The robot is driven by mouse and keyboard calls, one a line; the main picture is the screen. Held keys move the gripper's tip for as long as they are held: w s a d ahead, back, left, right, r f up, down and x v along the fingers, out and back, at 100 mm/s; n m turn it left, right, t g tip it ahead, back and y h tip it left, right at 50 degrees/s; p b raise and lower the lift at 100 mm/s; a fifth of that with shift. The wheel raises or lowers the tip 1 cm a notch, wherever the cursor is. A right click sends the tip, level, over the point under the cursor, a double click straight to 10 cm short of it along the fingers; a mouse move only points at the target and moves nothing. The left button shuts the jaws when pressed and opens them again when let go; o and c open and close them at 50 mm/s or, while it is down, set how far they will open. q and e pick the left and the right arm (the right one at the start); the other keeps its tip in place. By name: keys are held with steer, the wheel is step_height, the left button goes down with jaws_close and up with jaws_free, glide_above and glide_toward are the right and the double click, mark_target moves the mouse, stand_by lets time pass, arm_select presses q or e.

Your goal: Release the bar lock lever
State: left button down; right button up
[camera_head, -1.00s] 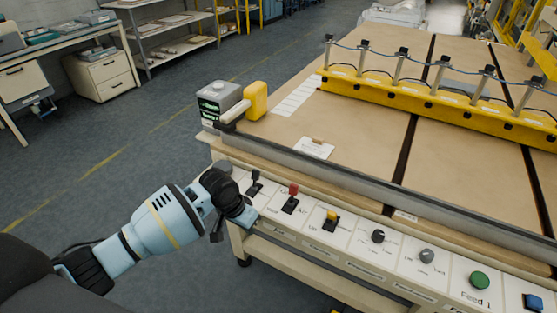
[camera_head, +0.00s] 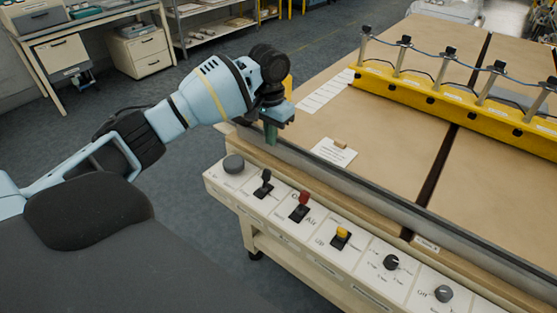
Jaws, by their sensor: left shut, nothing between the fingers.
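The control panel on the table's front edge carries a black lever (camera_head: 264,184), a red lever (camera_head: 301,206) and a yellow lever (camera_head: 341,237). Most labels are too small to read, so I cannot tell which lever is the bar lock. "Air" shows beside the red one. My left gripper (camera_head: 271,133) points down above the table's near left corner, behind the black lever in the picture and apart from the levers. It is shut and empty. It hides the grey box at that corner. My right gripper is out of view.
A yellow bar (camera_head: 440,98) with several posts crosses the tan tabletop (camera_head: 385,140). A dark knob (camera_head: 234,164) sits at the panel's left end; more knobs (camera_head: 391,262) lie to the right. A white card (camera_head: 334,152) lies near the front rail (camera_head: 360,185).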

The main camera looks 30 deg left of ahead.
arm_select(q)
glide_above(265, 181)
steer(key=w, duration=0.4)
steer(key=f, duration=0.8)
steer(key=shift+s+a+f+b, duration=0.2)
steer(key=shift+b, duration=0.2)
steer(key=shift+f, duration=0.8)
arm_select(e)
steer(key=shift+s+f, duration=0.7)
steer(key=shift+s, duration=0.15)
